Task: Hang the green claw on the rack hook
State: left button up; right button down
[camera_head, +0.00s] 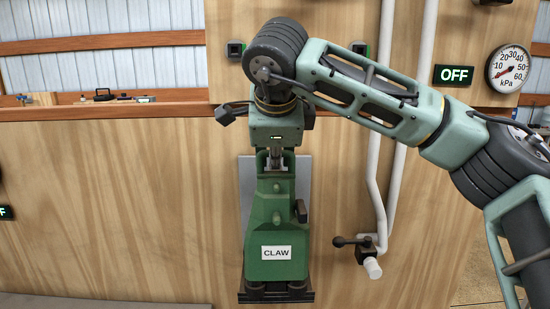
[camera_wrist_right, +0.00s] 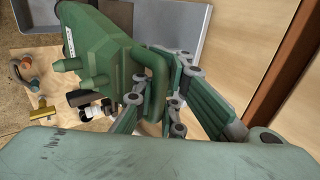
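The green claw (camera_head: 265,225), with a white CLAW label, hangs upright below my right gripper (camera_head: 275,160) in the head view. In the wrist view my right gripper (camera_wrist_right: 165,90) has its fingers closed about the handle loop at the top of the green claw (camera_wrist_right: 95,45). The claw stands in front of a grey plate (camera_head: 247,195) on the wooden wall, with a dark ledge (camera_head: 243,297) at its lower end. Whether it touches either is unclear. I cannot make out the rack hook. My left gripper is not in view.
A white pipe (camera_head: 373,190) with a valve (camera_head: 366,249) runs down the wall right of the claw. An OFF sign (camera_head: 454,75) and a pressure gauge (camera_head: 508,66) are at upper right. A wooden shelf (camera_head: 60,112) with small items is at left.

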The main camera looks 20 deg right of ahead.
jog(key=shift+w+r+p, duration=0.1)
jog(key=shift+r+p, duration=1.15)
jog(key=shift+r, duration=0.5)
jog(key=shift+f, duration=0.1)
jog(key=shift+w+d+b, duration=0.1)
jog(key=shift+b, duration=0.2)
jog(key=shift+w+b, duration=0.25)
jog(key=shift+b, duration=0.2)
jog(key=shift+w+d+t+b, duration=0.1)
jog(key=shift+t+b, duration=0.25)
jog(key=shift+t, duration=0.05)
jog(key=shift+w+b, duration=0.2)
jog(key=shift+b, duration=0.15)
jog(key=shift+t, duration=0.3)
jog(key=shift+h+b, duration=0.3)
jog(key=shift+b, duration=0.2)
jog(key=shift+s+b, duration=0.15)
jog(key=shift+b, duration=0.2)
